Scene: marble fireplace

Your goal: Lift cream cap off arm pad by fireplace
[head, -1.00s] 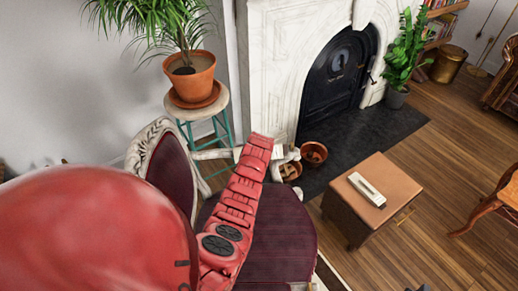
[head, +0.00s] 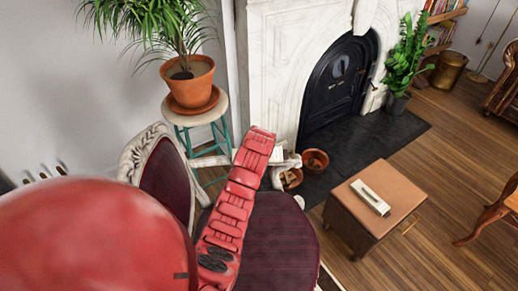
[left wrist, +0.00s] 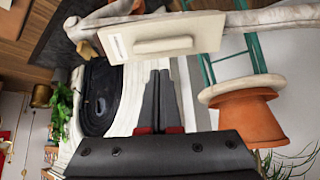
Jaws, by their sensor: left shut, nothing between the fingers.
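A cream flat rectangular piece with a raised bar (left wrist: 165,38) lies by the pale carved chair arm (left wrist: 285,18) in the left wrist view; it looks like the cream cap. Its small label is at the left end. In the head view only a pale bit of it (head: 278,154) shows past my red arm. My left gripper (left wrist: 160,73) is shut and empty, its fingertips near the piece's edge with no clear contact. The arm pad is not clearly seen. My left gripper is hidden in the head view; my right gripper is not in view.
A potted plant (head: 188,83) stands on a teal-legged stool (head: 180,118) beside the chair (head: 270,240). The marble fireplace (head: 285,60) is behind. Terracotta pots (head: 315,160) sit on the hearth. A brown ottoman (head: 400,180) holds a cream box-like object (head: 370,197).

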